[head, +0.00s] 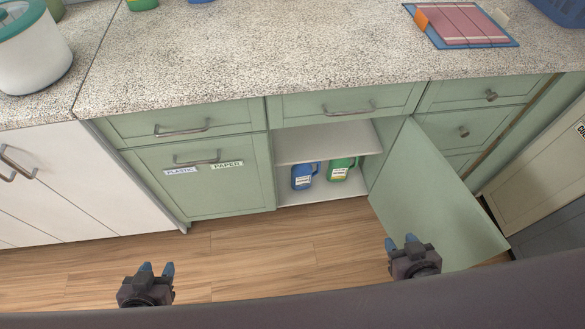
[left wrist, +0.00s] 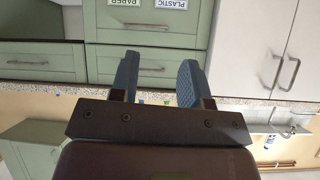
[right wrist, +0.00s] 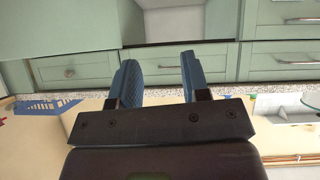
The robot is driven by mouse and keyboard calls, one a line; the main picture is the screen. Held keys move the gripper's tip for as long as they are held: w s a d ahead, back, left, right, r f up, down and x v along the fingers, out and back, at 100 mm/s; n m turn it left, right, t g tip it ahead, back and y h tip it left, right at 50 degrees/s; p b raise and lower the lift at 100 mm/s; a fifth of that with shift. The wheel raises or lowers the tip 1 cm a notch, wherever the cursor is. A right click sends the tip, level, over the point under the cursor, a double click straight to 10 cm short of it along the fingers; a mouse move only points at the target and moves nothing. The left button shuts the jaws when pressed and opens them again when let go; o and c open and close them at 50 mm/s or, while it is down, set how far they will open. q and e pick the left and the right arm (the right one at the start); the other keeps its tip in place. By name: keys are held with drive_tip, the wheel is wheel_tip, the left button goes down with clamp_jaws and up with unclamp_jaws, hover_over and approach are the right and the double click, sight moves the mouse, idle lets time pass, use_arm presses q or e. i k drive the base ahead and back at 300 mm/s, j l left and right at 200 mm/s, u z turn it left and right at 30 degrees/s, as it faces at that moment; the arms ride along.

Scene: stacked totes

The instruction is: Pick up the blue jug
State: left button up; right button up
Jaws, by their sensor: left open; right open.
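The blue jug (head: 301,177) stands upright on the lower floor of an open cabinet, with a pale label on its front. A green jug (head: 341,169) stands just to its right. My left gripper (head: 157,269) is open and empty, low over the wood floor, left of and well apart from the jug. Its fingers also show in the left wrist view (left wrist: 157,78). My right gripper (head: 402,243) is open and empty in front of the open cabinet door, right of the jug. Its fingers show in the right wrist view (right wrist: 160,80). Neither wrist view shows the blue jug.
The open green cabinet door (head: 435,200) swings out on the right. A shelf (head: 322,148) lies above the jugs. The wood floor (head: 270,245) in front is clear. A speckled countertop (head: 270,50) runs above.

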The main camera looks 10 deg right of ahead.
sight(302, 174)
drive_tip(key=i+j, duration=0.2)
drive_tip(key=j, duration=0.15)
drive_tip(key=i+j, duration=0.2)
drive_tip(key=j, duration=0.15)
drive_tip(key=i+j, duration=0.2)
drive_tip(key=j, duration=0.15)
drive_tip(key=i+j, duration=0.2)
drive_tip(key=j, duration=0.15)
drive_tip(key=z, duration=0.05)
